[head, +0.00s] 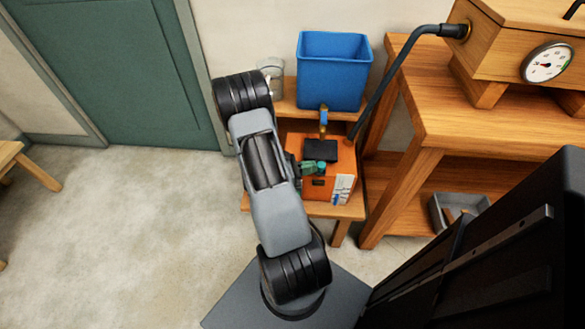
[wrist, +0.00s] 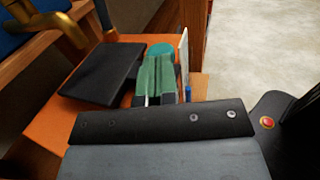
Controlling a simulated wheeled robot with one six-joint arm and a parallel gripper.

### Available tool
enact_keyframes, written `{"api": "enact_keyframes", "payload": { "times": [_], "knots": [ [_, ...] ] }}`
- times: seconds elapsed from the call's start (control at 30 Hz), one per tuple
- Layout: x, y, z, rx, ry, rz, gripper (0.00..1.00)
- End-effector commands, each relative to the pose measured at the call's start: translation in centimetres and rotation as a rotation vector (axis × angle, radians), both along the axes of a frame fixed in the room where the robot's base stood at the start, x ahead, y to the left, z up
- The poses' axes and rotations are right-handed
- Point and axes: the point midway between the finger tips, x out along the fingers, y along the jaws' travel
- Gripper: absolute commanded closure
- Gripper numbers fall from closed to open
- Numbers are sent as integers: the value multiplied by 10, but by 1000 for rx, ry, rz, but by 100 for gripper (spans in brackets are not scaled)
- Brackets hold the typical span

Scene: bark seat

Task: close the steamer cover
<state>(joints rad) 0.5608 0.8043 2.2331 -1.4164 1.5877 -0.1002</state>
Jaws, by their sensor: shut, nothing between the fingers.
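The steamer is an orange box (head: 342,186) on a low wooden bench; its orange top (wrist: 55,125) fills much of the wrist view's left. A flat black plate, seemingly its cover (head: 321,150), lies over the top. It also shows in the wrist view (wrist: 104,73), slightly angled; I cannot tell whether it sits flush. A teal round knob or cap (wrist: 160,49) is just beyond my fingertips. My gripper (head: 313,168), with green fingers (wrist: 157,75), is shut and empty, beside the plate's right edge in the wrist view. Whether it touches the plate or cap is unclear.
A blue bin (head: 334,72) and a clear jar (head: 271,72) stand behind the steamer. A brass valve (head: 323,119) rises behind the plate. A dark hose (head: 392,78) runs up to a wooden box with a gauge (head: 548,63).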

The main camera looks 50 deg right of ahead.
Motion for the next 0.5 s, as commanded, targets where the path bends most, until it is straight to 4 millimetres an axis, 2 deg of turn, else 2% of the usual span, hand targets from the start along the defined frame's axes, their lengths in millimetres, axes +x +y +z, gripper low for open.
{"api": "enact_keyframes", "payload": {
  "times": [0.23,0.5],
  "knots": [
    [19,32,0,0,4,5,100],
    [58,74,0,0,3,9,100]
  ]
}}
